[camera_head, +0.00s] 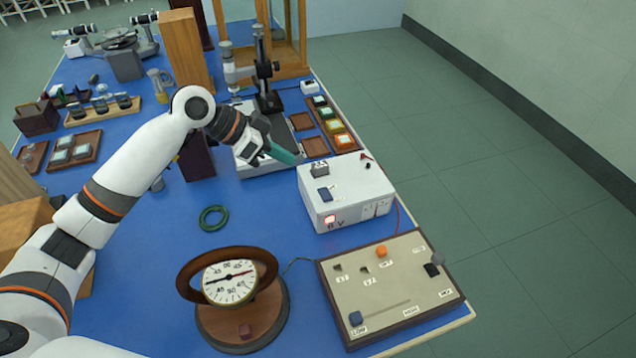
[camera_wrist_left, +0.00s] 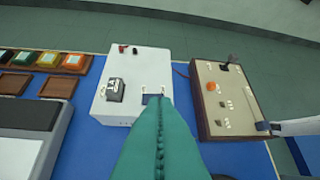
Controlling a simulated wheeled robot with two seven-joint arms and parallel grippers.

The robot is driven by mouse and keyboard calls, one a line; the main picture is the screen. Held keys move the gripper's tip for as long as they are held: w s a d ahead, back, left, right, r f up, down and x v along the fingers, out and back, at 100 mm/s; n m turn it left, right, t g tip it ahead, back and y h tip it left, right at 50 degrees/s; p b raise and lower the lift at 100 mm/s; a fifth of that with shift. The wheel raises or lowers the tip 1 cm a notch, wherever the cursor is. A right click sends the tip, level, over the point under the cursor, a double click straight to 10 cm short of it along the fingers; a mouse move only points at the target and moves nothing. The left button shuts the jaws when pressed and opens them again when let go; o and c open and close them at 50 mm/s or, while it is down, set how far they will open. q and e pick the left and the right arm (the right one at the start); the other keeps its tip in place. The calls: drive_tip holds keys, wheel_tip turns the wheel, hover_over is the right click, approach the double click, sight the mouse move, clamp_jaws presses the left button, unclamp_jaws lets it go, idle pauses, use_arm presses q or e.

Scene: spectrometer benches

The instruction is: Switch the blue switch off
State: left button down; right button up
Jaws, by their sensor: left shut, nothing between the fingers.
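The blue switch (camera_head: 325,194) is a small dark blue rocker on top of the white box (camera_head: 345,185), whose red lamp (camera_head: 330,220) on the front glows. My left gripper (camera_head: 289,154) has teal fingers, shut and empty, above the bench just behind and left of the box, apart from the switch. In the left wrist view the shut fingers (camera_wrist_left: 160,125) point toward the white box (camera_wrist_left: 128,65). The blue switch (camera_wrist_left: 151,99) shows just beyond their tip, partly hidden by them. My right gripper is not in view.
A beige control panel (camera_head: 400,292) with a blue slider knob (camera_head: 355,318) lies in front of the box. A round dial meter (camera_head: 230,281) stands left of the panel. A green ring (camera_head: 213,218) lies on open blue bench. Trays of coloured blocks (camera_head: 341,139) lie behind the box.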

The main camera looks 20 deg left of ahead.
use_arm(q)
drive_tip(key=p, duration=0.2)
hover_over(328, 195)
drive_tip(key=a, duration=0.2)
drive_tip(key=f, duration=0.6)
drive_tip(key=shift+s+a+f, duration=0.15)
drive_tip(key=shift+s+f, duration=0.2)
drive_tip(key=shift+f, duration=0.05)
wheel_tip(328, 195, down, 3)
drive_tip(key=shift+s+r+p, duration=0.1)
drive_tip(key=shift+r+p, duration=0.05)
drive_tip(key=shift+p, duration=0.25)
drive_tip(key=shift+s+f, duration=0.15)
drive_tip(key=shift+f, duration=0.7)
drive_tip(key=shift+d+f, duration=0.2)
drive_tip(key=shift+s+t, duration=0.1)
drive_tip(key=shift+t, duration=0.2)
